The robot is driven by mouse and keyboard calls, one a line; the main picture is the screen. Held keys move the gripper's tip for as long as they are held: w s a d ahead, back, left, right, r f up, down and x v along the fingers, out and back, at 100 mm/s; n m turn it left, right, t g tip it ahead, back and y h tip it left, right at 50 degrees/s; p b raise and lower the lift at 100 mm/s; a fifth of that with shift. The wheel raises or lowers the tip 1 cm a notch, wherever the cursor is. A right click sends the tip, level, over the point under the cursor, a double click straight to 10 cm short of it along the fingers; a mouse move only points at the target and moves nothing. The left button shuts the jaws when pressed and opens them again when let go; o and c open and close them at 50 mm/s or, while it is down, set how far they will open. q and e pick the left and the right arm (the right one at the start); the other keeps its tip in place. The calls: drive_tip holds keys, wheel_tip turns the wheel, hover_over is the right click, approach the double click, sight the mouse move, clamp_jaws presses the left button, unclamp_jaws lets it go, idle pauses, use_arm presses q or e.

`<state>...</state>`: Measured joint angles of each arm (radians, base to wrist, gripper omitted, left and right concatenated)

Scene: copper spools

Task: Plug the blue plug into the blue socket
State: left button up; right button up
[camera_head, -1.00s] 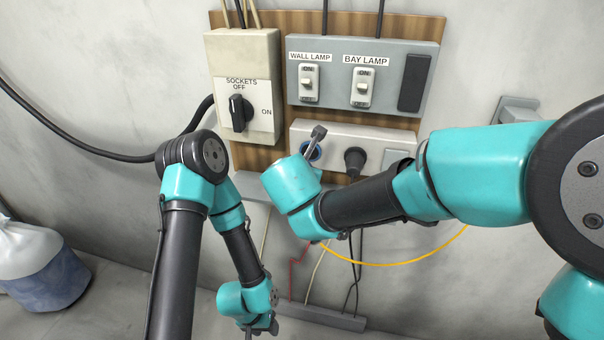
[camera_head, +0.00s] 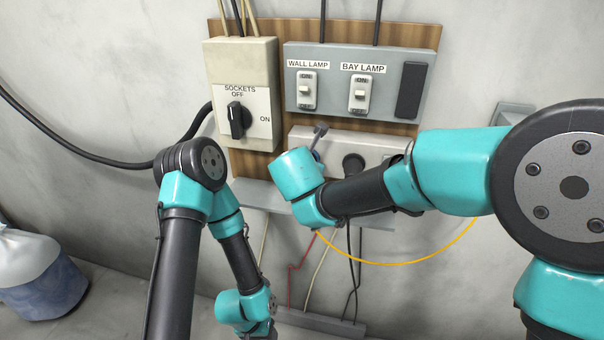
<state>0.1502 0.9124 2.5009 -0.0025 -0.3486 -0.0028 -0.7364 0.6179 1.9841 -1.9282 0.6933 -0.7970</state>
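The white socket panel (camera_head: 298,140) is on the wooden board. A sliver of blue on it, the blue socket (camera_head: 317,156), shows behind my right gripper (camera_head: 320,130); most of it is hidden by my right wrist. The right gripper is at the panel, close in front of the blue socket; whether it touches cannot be told. Its fingers are small and seen edge-on, so their opening is unclear. I cannot make out the blue plug. My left gripper (camera_head: 262,334) hangs low at the bottom edge, partly cut off, away from the panel.
A dark round plug or socket (camera_head: 353,163) is right of the blue socket. Above are the lamp switch box (camera_head: 330,97) and the rotary sockets switch (camera_head: 238,120), its knob upright. A yellow cable (camera_head: 400,263) and several cords hang below, above a grey strip (camera_head: 320,320).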

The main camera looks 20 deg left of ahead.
drive_tip(key=shift+w, duration=0.45)
drive_tip(key=shift+w, duration=0.6)
idle(1.8)
drive_tip(key=o, duration=1)
drive_tip(key=shift+c, duration=0.2)
drive_tip(key=v, duration=1.7)
drive_tip(key=shift+s, duration=0.2)
